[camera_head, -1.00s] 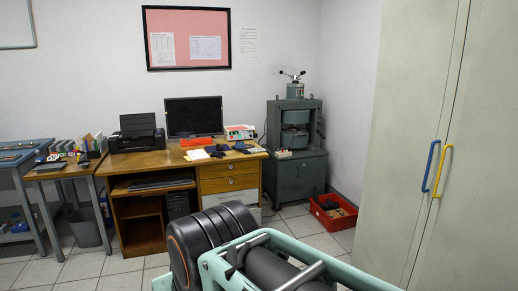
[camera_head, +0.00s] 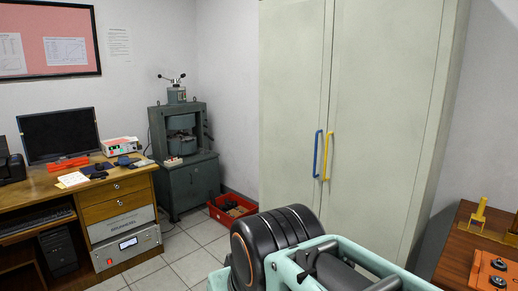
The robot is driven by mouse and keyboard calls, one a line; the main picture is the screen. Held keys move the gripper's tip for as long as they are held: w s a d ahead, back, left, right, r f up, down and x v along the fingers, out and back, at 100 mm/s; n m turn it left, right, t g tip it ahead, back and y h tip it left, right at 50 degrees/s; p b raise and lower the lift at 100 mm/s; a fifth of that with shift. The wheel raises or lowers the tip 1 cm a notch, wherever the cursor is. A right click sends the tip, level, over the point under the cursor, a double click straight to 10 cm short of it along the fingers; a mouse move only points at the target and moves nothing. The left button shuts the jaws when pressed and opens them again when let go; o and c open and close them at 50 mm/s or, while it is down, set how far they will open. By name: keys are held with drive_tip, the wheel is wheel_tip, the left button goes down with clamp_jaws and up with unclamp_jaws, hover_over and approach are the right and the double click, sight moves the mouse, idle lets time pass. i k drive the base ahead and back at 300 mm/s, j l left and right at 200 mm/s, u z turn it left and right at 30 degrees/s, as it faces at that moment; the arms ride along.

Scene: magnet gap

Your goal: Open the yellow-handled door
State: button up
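The yellow handle (camera_head: 329,157) is a vertical bar on the right door (camera_head: 385,130) of a tall pale grey-green cabinet. A blue handle (camera_head: 317,154) sits just left of it, on the left door (camera_head: 290,110). Both doors look shut, with a thin vertical seam between them. My own arm links show at the bottom, in front of the cabinet's lower part. My gripper is not in view.
A green press machine (camera_head: 183,150) stands left of the cabinet, with a red crate (camera_head: 215,214) on the floor between them. A wooden desk (camera_head: 118,192) is at left. A brown table (camera_head: 455,245) stands at right. Tiled floor (camera_head: 165,272) is free before the cabinet.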

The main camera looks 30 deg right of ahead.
sight(391, 59)
drive_tip(key=z, duration=1.25)
